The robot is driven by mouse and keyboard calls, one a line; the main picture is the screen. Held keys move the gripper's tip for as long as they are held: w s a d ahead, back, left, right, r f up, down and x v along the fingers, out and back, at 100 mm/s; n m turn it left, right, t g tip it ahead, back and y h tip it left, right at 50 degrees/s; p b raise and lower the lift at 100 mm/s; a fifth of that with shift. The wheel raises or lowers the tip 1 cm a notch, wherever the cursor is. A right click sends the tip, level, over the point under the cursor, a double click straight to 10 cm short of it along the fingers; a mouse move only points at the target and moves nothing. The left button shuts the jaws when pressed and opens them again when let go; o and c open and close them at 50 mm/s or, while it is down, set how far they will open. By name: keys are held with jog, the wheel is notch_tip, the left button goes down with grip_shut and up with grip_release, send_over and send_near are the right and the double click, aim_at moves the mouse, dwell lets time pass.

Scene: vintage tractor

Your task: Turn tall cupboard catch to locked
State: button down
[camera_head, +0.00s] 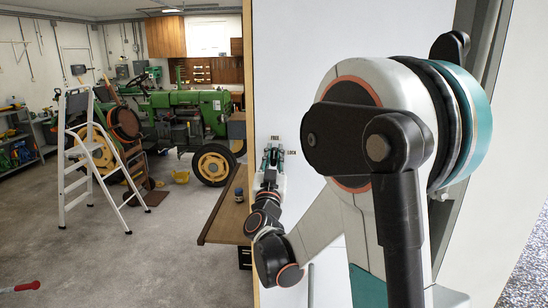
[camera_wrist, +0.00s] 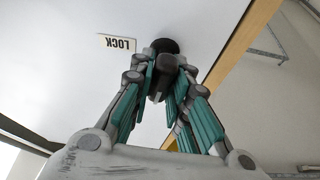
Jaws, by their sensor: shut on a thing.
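The catch (camera_wrist: 165,46) is a dark round base with a dark grip piece on the white cupboard door (camera_head: 318,45). In the wrist view, my gripper (camera_wrist: 165,78) has its grey and teal fingers closed on either side of the grip piece. In the head view, my gripper (camera_head: 272,153) is at the door and hides most of the catch. A FREE label (camera_head: 275,136) is just above it and a LOCK label (camera_head: 291,153) is to its right. The LOCK label also shows upside down in the wrist view (camera_wrist: 117,43). I cannot tell the catch's exact angle.
A wooden bench (camera_head: 226,205) stands left of the door, close to my arm. Farther left are a white stepladder (camera_head: 88,160) and a green tractor (camera_head: 190,115). The grey floor between is mostly clear. A wooden edge (camera_wrist: 240,45) runs beside the catch.

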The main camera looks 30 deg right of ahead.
jog(key=m+g+h+b, duration=0.1)
jog(key=m, duration=0.2)
jog(key=m+g+h, duration=0.1)
jog(key=m, duration=0.2)
jog(key=shift+g+b, duration=0.3)
jog(key=shift+b, duration=0.1)
jog(key=m+g, duration=0.1)
jog(key=m, duration=0.2)
jog(key=m+g+h, duration=0.1)
jog(key=m, duration=0.2)
jog(key=shift+s+d+g+h+b, duration=0.1)
jog(key=shift+g+h+b, duration=0.2)
jog(key=m+g, duration=0.1)
jog(key=m, duration=0.1)
jog(key=m+g, duration=0.1)
jog(key=m, duration=0.2)
jog(key=shift+f, duration=0.1)
jog(key=shift+d+f+m+g+y+p, duration=0.1)
jog(key=shift+m+g+y+p, duration=0.2)
jog(key=shift+m, duration=0.75)
jog(key=shift+f+m+g+y+p, duration=0.15)
jog(key=shift+m+g+y, duration=0.2)
jog(key=shift+m, duration=0.7)
jog(key=c, duration=1.5)
grip_release()
jog(key=shift+r, duration=0.1)
